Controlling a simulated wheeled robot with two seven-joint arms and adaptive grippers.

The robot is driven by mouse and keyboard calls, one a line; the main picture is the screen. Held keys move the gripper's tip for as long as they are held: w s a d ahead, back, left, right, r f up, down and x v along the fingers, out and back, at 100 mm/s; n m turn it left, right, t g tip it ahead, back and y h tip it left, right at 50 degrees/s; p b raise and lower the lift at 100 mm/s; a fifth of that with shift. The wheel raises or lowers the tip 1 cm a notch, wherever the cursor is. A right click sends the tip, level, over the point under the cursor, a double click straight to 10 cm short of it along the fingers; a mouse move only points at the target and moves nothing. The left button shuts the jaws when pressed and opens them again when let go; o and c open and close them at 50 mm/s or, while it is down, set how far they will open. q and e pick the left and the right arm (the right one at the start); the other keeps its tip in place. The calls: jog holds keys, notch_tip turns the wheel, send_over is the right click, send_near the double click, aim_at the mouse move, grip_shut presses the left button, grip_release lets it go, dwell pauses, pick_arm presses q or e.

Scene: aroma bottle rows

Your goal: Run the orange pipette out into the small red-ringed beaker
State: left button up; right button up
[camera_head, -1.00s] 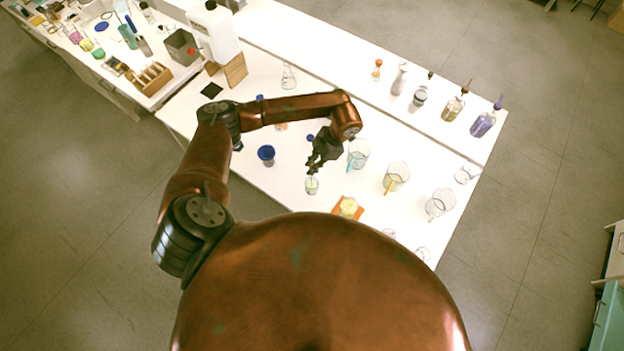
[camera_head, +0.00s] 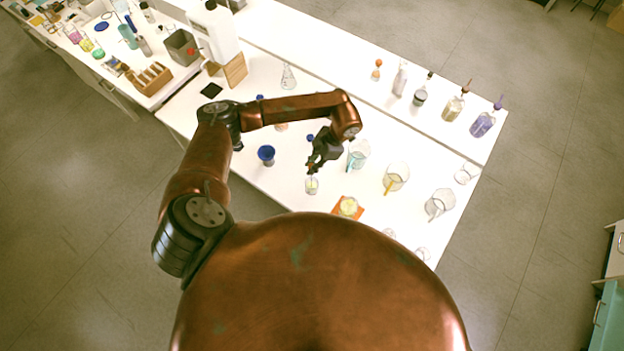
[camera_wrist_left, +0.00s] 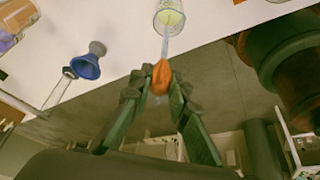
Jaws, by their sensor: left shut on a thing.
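My left gripper (camera_head: 313,168) is above a small beaker (camera_head: 312,187) on the white bench. In the left wrist view, the fingers (camera_wrist_left: 158,84) are shut on the orange bulb of the pipette (camera_wrist_left: 161,76). Its clear stem points away from the gripper to the small beaker, which also shows in the wrist view (camera_wrist_left: 157,24). The tip appears to be inside the beaker mouth. Yellow-green liquid shows in the beaker. I cannot make out a red ring on it. My right gripper is not in view.
A blue cup-like piece (camera_head: 266,153) stands left of the gripper. Large beakers (camera_head: 358,160) (camera_head: 397,170) stand to its right. An orange mat (camera_head: 337,213) carrying a yellow-filled vessel lies close to the beaker. Dropper bottles (camera_head: 483,124) line the back shelf.

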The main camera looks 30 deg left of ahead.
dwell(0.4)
pick_arm(q)
jog(key=shift+r, duration=0.25)
jog(key=shift+r+p, duration=1)
jog(key=shift+r, duration=0.8)
jog(key=shift+s+a, duration=0.1)
